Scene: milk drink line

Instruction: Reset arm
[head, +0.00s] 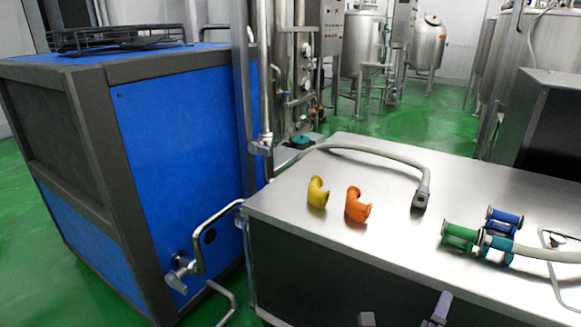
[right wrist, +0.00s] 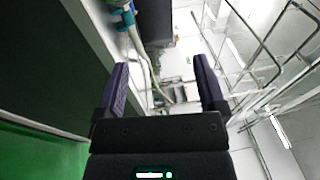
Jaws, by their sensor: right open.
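My right gripper (head: 402,314) shows at the bottom edge of the head view, just in front of the near side of the steel table (head: 300,190). In the right wrist view the right gripper (right wrist: 160,72) has its two purple-padded fingers wide apart with nothing between them. My left gripper is not in view. On the table are a yellow elbow (head: 317,192), an orange elbow (head: 356,205), a green fitting (head: 459,236) and a blue fitting (head: 504,220). A teal fitting (head: 493,246) sits at the end of a grey hose.
A grey hose (head: 390,157) with a metal end lies across the table's back. A blue cabinet (head: 180,140) with a bent pipe (head: 212,229) stands at the left. Steel tanks (head: 362,45) stand behind on green floor. A dark box (head: 548,120) is at the right.

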